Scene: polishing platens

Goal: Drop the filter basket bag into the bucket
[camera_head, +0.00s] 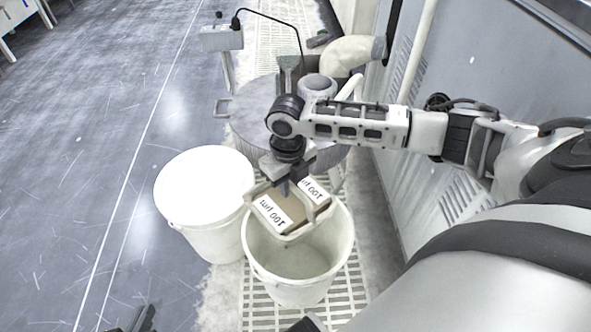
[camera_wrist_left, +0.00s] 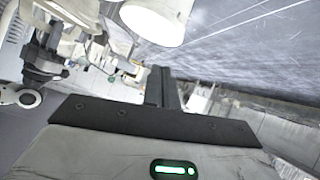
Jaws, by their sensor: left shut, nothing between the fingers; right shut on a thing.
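The filter basket bag (camera_head: 272,213) is a pale frame with a tan bag and white labels reading 100 with upside-down lettering. My right gripper (camera_head: 285,186) is shut on it from above. The bag hangs over the mouth of the open white bucket (camera_head: 291,290), towards its far side. It covers part of the far rim; I cannot tell whether its lower part is inside. The visible inside of the bucket looks empty. My left gripper (camera_head: 141,320) shows only as a dark tip at the bottom edge. In the left wrist view its fingers (camera_wrist_left: 163,85) are closed together and empty.
A lidded white bucket (camera_head: 205,182) stands just left of the open one. Behind them is a round grey drum (camera_head: 250,112) with a pipe (camera_head: 350,52). A grey cabinet wall (camera_head: 440,185) bounds the right. The floor (camera_head: 95,130) at the left is clear.

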